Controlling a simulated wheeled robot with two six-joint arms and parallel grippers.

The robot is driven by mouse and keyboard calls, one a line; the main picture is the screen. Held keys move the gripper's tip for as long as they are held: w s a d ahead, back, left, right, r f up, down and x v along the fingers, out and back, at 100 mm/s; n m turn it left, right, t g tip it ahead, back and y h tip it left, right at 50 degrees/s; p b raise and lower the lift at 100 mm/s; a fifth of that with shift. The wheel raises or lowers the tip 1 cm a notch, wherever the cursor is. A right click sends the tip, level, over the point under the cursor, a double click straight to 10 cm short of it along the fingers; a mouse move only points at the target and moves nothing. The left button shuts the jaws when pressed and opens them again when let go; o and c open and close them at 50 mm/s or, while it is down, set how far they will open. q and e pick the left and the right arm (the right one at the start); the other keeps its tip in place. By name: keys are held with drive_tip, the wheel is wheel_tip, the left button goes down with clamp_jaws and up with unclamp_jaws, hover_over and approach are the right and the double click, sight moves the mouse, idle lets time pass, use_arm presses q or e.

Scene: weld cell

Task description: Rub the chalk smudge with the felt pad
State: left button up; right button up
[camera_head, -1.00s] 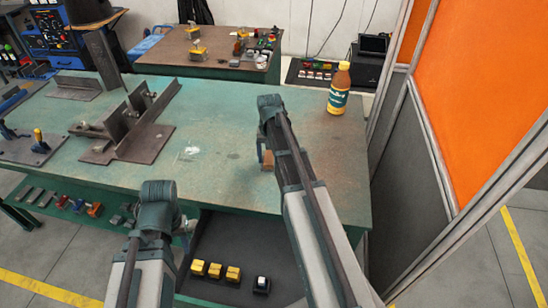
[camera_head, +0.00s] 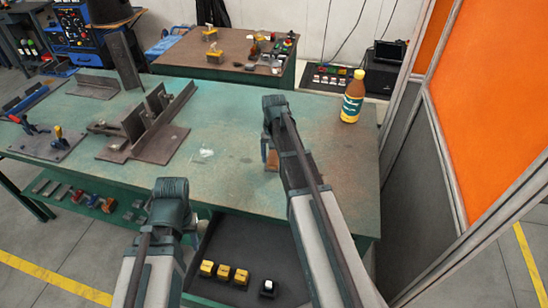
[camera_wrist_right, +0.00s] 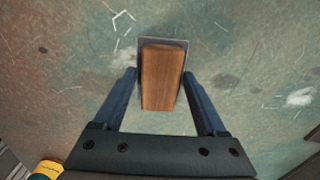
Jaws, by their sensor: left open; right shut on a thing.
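The felt pad, a wooden block with a grey base (camera_wrist_right: 162,78), is between the fingers of my right gripper (camera_wrist_right: 164,92), which is shut on it. In the head view the pad (camera_head: 272,160) shows at or just above the green table, mostly hidden by my right arm. The chalk smudge (camera_head: 203,153) is a pale patch on the table, left of the pad and apart from it. The right wrist view shows whitish patches on both sides; I cannot tell which is the smudge. My left gripper (camera_head: 191,222) is open, mostly hidden behind its wrist, near the table's front edge.
A bottle (camera_head: 352,97) stands at the table's right end. A steel angle fixture (camera_head: 150,140) and a clamp plate (camera_head: 45,142) occupy the left. Yellow blocks (camera_head: 223,272) lie on the dark surface below. The tabletop between fixture and right arm is mostly clear.

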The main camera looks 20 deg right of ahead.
drive_tip(key=shift+r+p, duration=1.6)
drive_tip(key=shift+r, duration=0.4)
wheel_tip(320, 180, up, 3)
drive_tip(key=p, duration=0.3)
drive_tip(key=shift+r, duration=0.1)
drive_tip(key=shift+d, duration=0.1)
